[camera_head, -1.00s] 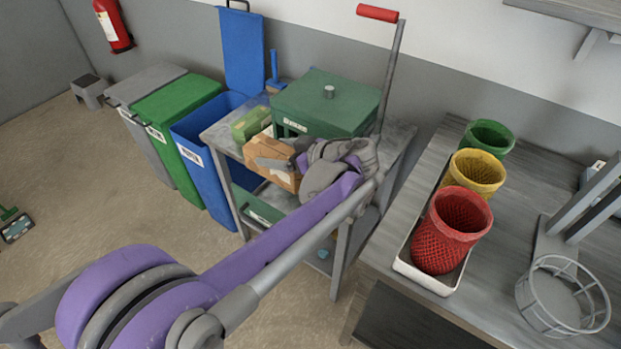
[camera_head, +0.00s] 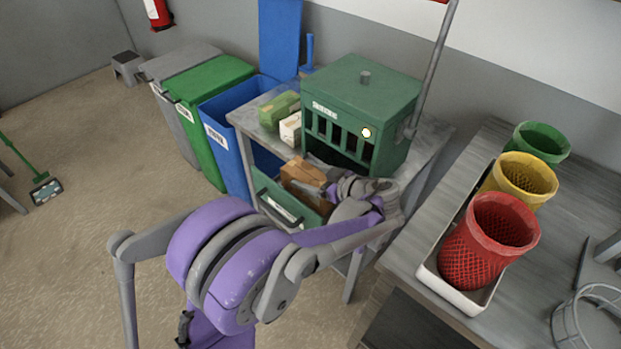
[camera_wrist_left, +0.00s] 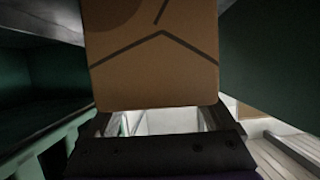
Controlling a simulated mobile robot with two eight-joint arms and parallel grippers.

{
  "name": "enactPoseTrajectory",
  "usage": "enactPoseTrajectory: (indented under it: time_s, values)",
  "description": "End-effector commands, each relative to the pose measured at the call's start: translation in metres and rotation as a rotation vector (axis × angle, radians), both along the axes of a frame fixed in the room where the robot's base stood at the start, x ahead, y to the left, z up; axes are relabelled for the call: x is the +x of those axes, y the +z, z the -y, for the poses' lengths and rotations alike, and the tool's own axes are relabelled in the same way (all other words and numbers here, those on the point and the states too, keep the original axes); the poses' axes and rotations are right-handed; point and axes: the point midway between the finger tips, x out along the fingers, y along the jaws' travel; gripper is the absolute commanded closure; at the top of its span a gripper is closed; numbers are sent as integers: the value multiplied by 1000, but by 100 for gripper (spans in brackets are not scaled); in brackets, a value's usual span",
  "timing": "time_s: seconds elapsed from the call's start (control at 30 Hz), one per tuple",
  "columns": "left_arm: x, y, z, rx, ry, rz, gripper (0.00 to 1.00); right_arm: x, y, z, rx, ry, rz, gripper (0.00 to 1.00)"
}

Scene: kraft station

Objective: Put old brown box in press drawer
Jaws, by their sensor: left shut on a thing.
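The brown box (camera_head: 303,173) is at the open green press drawer (camera_head: 284,207), below the green press (camera_head: 352,112). My left gripper (camera_head: 322,183) is shut on the box. In the left wrist view the brown box (camera_wrist_left: 155,60) fills the upper middle, with dark lines on its face. Green walls, likely of the drawer, show on both sides of it. The hand and wrist hide part of the box and the drawer's right end. I cannot tell whether the box touches the drawer floor. My right gripper is out of view.
A green box (camera_head: 279,110) and a white-and-tan box (camera_head: 291,129) sit on the press table beside the press. Grey, green (camera_head: 208,84) and blue bins stand left. Red (camera_head: 488,240), yellow and green baskets stand on the right table.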

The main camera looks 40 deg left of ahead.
Motion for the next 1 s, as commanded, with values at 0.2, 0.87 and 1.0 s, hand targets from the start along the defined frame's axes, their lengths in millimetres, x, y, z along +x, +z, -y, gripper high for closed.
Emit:
enactPoseTrajectory:
  time_s: [0.2, 0.87, 1.0]
  values:
    - [0, -5, 0, 0, 0, 0, 70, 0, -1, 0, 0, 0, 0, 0]
    - [-1, 0, 14, -1, -4, -1, 0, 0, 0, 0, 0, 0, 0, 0]
    - [-2, 10, 37, -1, -4, 0, 0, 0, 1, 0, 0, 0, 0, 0]
